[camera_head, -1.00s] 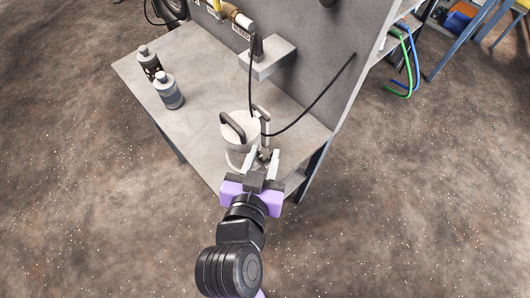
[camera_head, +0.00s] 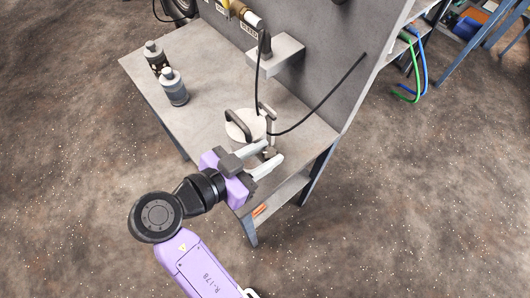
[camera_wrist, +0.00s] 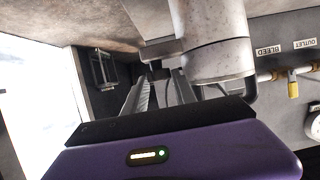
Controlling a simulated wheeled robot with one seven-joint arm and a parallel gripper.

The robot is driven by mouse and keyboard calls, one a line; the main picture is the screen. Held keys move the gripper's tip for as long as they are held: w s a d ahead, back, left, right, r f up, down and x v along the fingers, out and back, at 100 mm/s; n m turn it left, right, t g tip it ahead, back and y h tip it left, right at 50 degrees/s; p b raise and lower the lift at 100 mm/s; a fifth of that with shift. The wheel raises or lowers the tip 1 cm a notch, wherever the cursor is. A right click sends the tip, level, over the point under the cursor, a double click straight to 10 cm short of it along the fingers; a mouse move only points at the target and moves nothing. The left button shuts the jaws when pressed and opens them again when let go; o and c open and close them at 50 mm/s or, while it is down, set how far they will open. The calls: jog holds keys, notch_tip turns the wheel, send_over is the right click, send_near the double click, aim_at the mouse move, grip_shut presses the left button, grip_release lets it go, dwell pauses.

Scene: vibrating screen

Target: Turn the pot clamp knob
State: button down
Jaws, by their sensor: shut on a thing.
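The pot (camera_head: 246,126) is a pale, round vessel with a dark arched handle on its lid, standing near the front right corner of the grey bench. A clamp stands at its right side, and its dark knob (camera_head: 269,152) is low beside the pot. My gripper (camera_head: 274,154) comes in from the lower left, with its two pale fingers on either side of the knob and shut on it. In the wrist view the pot (camera_wrist: 213,50) looms at the upper right, close to the fingers. The knob is mostly hidden between the fingertips there.
Two grey bottles, one dark-banded (camera_head: 154,57) and one nearer (camera_head: 173,88), stand at the bench's left. A box-like bracket (camera_head: 275,58) juts from the back panel (camera_head: 320,50). A black cable (camera_head: 320,112) arcs beside the pot. The bench's front left (camera_head: 190,125) is clear.

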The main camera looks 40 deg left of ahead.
jog(key=shift+f, duration=0.1)
dwell(0.3)
jog(key=c, duration=1.2)
grip_release()
jog(key=shift+o, duration=0.9)
jog(key=shift+n+y, duration=0.3)
jog(key=shift+y, duration=0.1)
